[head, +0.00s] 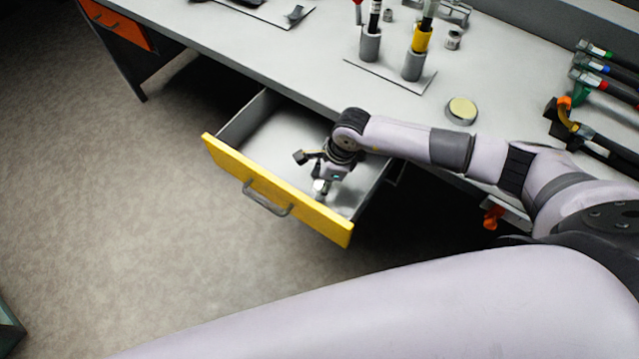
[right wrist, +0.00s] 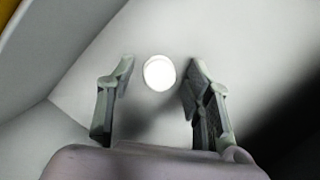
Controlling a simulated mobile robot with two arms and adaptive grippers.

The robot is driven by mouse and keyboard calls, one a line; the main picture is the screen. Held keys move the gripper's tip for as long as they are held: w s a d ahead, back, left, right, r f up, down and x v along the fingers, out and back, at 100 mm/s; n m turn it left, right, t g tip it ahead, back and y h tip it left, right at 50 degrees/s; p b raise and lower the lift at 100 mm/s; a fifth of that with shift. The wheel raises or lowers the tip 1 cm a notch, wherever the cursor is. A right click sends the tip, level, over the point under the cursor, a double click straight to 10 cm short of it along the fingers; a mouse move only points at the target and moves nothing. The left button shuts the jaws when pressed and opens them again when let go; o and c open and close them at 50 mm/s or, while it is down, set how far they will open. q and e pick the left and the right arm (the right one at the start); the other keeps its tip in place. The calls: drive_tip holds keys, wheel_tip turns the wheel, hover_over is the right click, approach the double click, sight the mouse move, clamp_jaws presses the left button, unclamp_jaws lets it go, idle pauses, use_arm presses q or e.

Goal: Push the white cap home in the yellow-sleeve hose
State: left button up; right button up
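The yellow-sleeve hose (head: 421,38) stands upright in a grey holder (head: 413,66) on the bench; its top is cut off by the picture edge. My right gripper (head: 316,172) points down inside the open drawer. In the right wrist view its two fingers (right wrist: 160,95) are apart with nothing held. A round white disc, apparently the white cap (right wrist: 159,73), lies beyond and between the fingertips against the pale drawer floor. In the head view the gripper largely hides this spot. My left gripper is not in view.
The drawer (head: 278,186) has a yellow front and is pulled out below the bench (head: 300,62). Another hose in a grey holder (head: 370,46) stands left of the yellow-sleeve one. A round pale-topped tin (head: 461,110) is nearby. Crimper-like tools (head: 605,75) lie at the right.

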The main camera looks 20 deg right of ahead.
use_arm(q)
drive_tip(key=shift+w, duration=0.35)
use_arm(e)
drive_tip(key=c, duration=0.7)
drive_tip(key=shift+r, duration=0.2)
